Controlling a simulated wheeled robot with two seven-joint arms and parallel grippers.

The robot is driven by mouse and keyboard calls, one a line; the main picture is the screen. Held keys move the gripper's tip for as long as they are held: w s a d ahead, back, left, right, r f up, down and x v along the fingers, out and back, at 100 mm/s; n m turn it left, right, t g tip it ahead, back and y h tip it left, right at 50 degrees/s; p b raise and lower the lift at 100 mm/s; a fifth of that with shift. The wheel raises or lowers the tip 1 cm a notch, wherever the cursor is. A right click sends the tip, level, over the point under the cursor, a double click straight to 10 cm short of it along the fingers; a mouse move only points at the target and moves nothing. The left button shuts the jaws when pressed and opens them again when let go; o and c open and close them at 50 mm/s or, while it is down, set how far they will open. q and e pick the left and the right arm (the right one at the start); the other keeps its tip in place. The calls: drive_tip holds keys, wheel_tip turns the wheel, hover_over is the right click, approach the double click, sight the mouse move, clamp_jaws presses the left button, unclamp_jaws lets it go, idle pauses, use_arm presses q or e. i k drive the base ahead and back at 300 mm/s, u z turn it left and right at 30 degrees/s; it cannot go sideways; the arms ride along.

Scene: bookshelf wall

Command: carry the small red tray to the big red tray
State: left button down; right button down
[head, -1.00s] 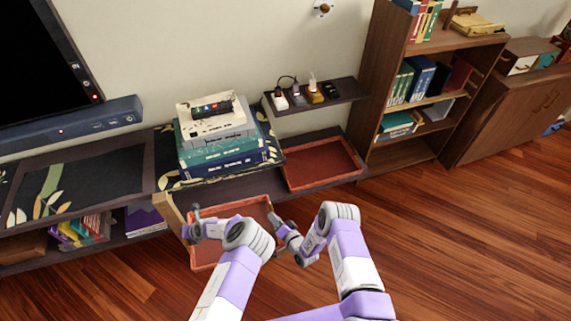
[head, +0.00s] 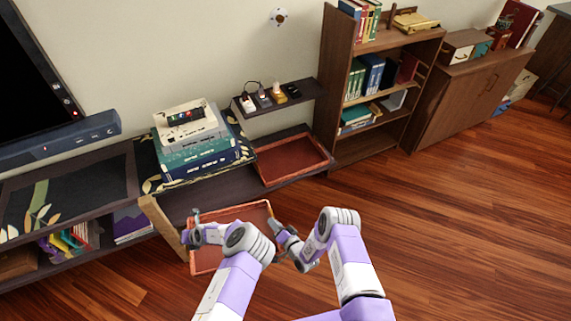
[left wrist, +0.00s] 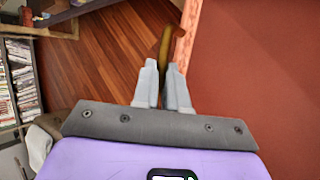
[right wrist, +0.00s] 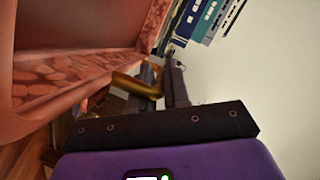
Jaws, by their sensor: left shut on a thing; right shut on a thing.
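The small red tray (head: 235,214) hangs in front of the shelf unit in the head view, held between my two grippers, its middle partly hidden by my left arm. My left gripper (head: 190,233) is shut on its left side; in the left wrist view the fingers (left wrist: 165,75) close on a brass-coloured handle (left wrist: 166,45) beside the red tray wall. My right gripper (head: 280,232) is shut at its right side; in the right wrist view a similar handle (right wrist: 128,86) is at the fingers (right wrist: 165,75). The big red tray (head: 292,160) sits empty on the low shelf, behind and right.
A stack of books (head: 195,150) with a device on top stands left of the big tray. A small wall shelf (head: 280,98) with chargers hangs above it. A bookcase (head: 375,85) stands to the right. The wooden floor (head: 440,220) at right is clear.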

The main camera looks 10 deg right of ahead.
sight(287, 159)
drive_tip(key=z, duration=0.45)
drive_tip(key=k, duration=0.5)
drive_tip(key=z, duration=0.9)
drive_tip(key=i, duration=2)
drive_tip(key=u, duration=0.6)
drive_tip(key=i, duration=0.75)
drive_tip(key=u, duration=0.8)
drive_tip(key=i, duration=0.3)
drive_tip(key=u, duration=0.2)
